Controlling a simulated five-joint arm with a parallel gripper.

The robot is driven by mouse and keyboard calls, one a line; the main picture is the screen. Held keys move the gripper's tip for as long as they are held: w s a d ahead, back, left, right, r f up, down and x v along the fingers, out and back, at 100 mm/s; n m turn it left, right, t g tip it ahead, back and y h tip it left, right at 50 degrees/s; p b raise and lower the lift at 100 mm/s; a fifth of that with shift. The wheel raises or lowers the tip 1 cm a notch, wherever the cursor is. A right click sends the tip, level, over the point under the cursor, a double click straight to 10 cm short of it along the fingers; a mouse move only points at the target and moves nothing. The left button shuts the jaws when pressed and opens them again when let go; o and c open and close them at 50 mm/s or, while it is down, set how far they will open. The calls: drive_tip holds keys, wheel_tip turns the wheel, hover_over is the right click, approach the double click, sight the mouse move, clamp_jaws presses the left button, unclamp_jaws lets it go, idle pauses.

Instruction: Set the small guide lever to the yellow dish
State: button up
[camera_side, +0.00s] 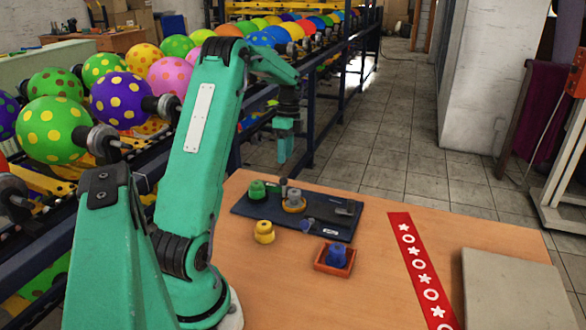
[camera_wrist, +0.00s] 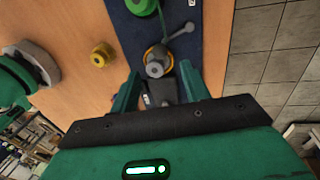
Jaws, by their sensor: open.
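The dark blue board (camera_side: 268,209) lies on the table. On it stands a round grey knob (camera_side: 294,201), and a yellow ring or dish rim (camera_wrist: 147,56) shows around the knob's base in the wrist view. A small grey lever (camera_wrist: 180,32) with a rounded end lies beside the knob, pointing up and right in the wrist view. My gripper (camera_side: 284,158) is above the far part of the board, apart from it. In the wrist view its two fingers (camera_wrist: 158,72) are spread and empty, with the knob seen between them. The lever's pivot is not clear.
A green piece (camera_side: 257,189) sits on the board's far left. A yellow knobbed piece (camera_side: 264,233) stands on bare table in front. A blue piece (camera_side: 337,255) sits in an orange tray (camera_side: 322,267). A red patterned strip (camera_side: 420,270) and a grey slab (camera_side: 515,290) lie right.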

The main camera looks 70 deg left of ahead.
sight(284, 184)
drive_tip(key=shift+f, duration=0.1)
drive_tip(key=shift+s+d+f, duration=0.15)
drive_tip(key=shift+s+f, duration=0.05)
drive_tip(key=shift+f, duration=1.05)
drive_tip(key=shift+s+d+f, duration=0.15)
drive_tip(key=shift+d+f, duration=0.05)
drive_tip(key=shift+f, duration=1.05)
drive_tip(key=shift+s+d+f, duration=0.15)
drive_tip(key=shift+s+f, duration=0.05)
drive_tip(key=shift+f, duration=1.05)
drive_tip(key=shift+c, duration=0.3)
drive_tip(key=c, duration=0.9)
